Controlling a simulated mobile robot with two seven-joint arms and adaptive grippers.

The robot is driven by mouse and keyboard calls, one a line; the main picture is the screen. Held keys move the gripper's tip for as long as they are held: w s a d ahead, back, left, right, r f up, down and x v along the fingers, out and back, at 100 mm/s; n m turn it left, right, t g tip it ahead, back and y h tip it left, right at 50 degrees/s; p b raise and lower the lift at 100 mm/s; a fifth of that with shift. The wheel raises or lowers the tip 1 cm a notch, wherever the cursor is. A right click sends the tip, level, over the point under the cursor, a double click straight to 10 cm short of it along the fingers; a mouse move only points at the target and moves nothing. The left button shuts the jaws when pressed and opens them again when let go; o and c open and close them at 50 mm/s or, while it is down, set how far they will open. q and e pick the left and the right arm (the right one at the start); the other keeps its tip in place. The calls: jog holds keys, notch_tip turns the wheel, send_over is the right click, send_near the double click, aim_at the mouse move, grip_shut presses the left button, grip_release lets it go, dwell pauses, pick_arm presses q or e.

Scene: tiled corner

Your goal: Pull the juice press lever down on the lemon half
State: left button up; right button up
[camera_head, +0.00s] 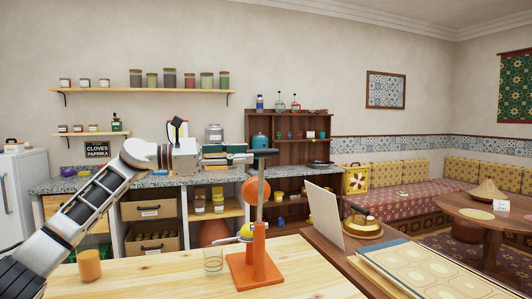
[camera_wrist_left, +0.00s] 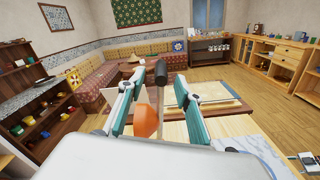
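The orange juice press (camera_head: 254,270) stands on the light wooden table with its lever raised. The lever ends in a black handle (camera_head: 265,153), and an orange pressing cup (camera_head: 256,190) hangs below it. A yellow lemon half (camera_head: 245,231) sits low on the press, partly hidden by the post. My left gripper (camera_head: 246,153) points right at handle height. In the left wrist view its teal fingers (camera_wrist_left: 158,83) are apart, with the black handle (camera_wrist_left: 160,72) between their tips; contact cannot be told. The orange cup (camera_wrist_left: 146,121) shows below. My right gripper is not in view.
A clear glass (camera_head: 213,260) stands just left of the press, and an orange tumbler (camera_head: 89,265) stands farther left. A pale upright board (camera_head: 324,214) and a patterned tray (camera_head: 425,272) are to the right. Table between tumbler and glass is clear.

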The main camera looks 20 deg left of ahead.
aim_at(263, 152)
pick_arm(q)
jog(key=x, duration=0.6)
jog(key=shift+w+d, duration=0.15)
jog(key=shift+d, duration=0.15)
grip_shut()
